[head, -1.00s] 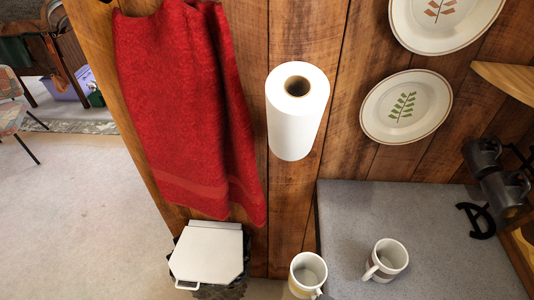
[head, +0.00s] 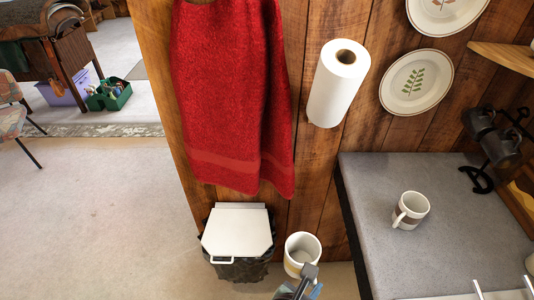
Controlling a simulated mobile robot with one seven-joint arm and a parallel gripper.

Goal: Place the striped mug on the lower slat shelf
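A white mug with a pale yellowish band (head: 301,243) is in the air at the bottom centre of the head view, left of the counter edge. My gripper (head: 309,270) is at its near side, by the handle, and appears shut on it; the fingertips are small and partly hidden. A second white mug with a brown band (head: 413,207) stands upright on the grey counter, its handle toward the left. I cannot make out a slat shelf for certain; a wooden shelf (head: 503,57) shows at the upper right.
The grey counter (head: 450,245) has bare room around the second mug. A dark mug rack (head: 484,180) with dark mugs stands at the right. A white-lidded bin (head: 237,232), red towel (head: 235,100) and paper roll (head: 337,85) line the wooden wall. Open floor lies left.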

